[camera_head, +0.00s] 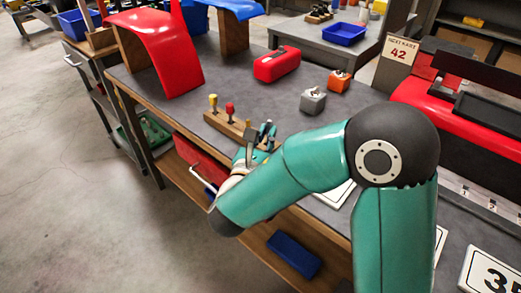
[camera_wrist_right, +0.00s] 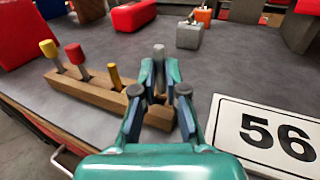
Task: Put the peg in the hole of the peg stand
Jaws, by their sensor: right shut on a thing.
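The peg stand (camera_head: 222,123) is a long wooden block near the table's front edge; it also shows in the right wrist view (camera_wrist_right: 98,92). Pegs with a yellow head (camera_wrist_right: 48,48) and a red head (camera_wrist_right: 75,54) stand upright in it, with a short yellow-orange peg (camera_wrist_right: 115,77) beside them. My right gripper (camera_head: 266,134) is at the stand's right end. In the right wrist view it (camera_wrist_right: 160,76) is shut on a grey peg (camera_wrist_right: 158,52), whose top shows above the fingers. The peg's lower end is hidden, so I cannot tell whether it is in a hole.
A plate marked 56 (camera_wrist_right: 268,137) lies to the right of the gripper. A grey block (camera_head: 313,101), an orange block (camera_head: 339,81) and a red case (camera_head: 277,64) stand farther back. A red curved panel (camera_head: 165,50) is at the left. Grey tabletop is clear between them.

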